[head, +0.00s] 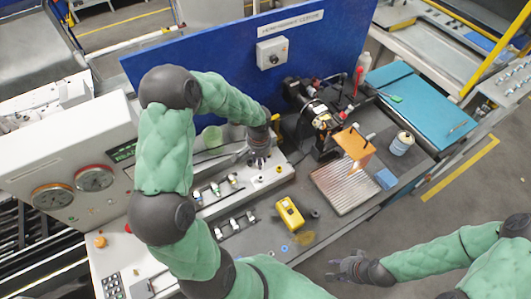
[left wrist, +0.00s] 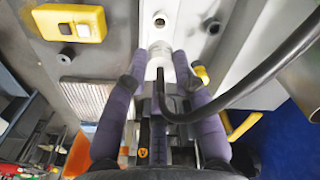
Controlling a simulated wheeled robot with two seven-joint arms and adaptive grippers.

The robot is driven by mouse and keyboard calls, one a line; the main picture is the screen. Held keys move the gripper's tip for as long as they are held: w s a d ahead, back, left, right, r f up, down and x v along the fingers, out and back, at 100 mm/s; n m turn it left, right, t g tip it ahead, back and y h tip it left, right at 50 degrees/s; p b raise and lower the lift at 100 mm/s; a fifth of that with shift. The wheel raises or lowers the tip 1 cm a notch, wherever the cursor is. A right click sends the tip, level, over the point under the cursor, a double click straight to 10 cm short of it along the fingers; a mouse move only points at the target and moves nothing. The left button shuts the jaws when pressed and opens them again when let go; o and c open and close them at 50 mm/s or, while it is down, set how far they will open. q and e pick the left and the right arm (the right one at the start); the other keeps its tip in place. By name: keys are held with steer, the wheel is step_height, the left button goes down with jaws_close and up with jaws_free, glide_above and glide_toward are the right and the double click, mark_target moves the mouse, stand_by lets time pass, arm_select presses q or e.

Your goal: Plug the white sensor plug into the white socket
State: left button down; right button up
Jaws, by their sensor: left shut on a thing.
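My left gripper (head: 257,162) is over the pale strip with round sockets on the bench. In the left wrist view its two purple-padded fingers are shut on the white sensor plug (left wrist: 160,66), whose black cable (left wrist: 225,108) loops away to the right. The plug points at the pale panel, near a small round white socket (left wrist: 160,20); whether it touches the panel I cannot tell. Another round socket (left wrist: 213,27) is to its right. In the head view the plug is hidden by the gripper. My right gripper (head: 345,266) is empty, its fingers apart, past the bench's front edge.
A yellow switch box (head: 289,213) lies in front of the strip, with a ribbed metal plate (head: 345,187) to its right. Several small connectors stand in racks left of it. A blue panel (head: 220,62) closes the back. A white can (head: 402,143) stands at the right.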

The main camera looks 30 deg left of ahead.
stand_by(0.3)
arm_select(q)
steer(key=shift+f+b, duration=2.8)
steer(key=shift+f, duration=0.15)
steer(key=shift+b, duration=0.4)
steer(key=shift+f+b, duration=1.15)
steer(key=shift+f, duration=0.15)
steer(key=c, duration=0.9)
jaws_free()
steer(key=shift+r, duration=0.1)
step_height(320, 180, up, 12)
steer(key=shift+f, duration=0.1)
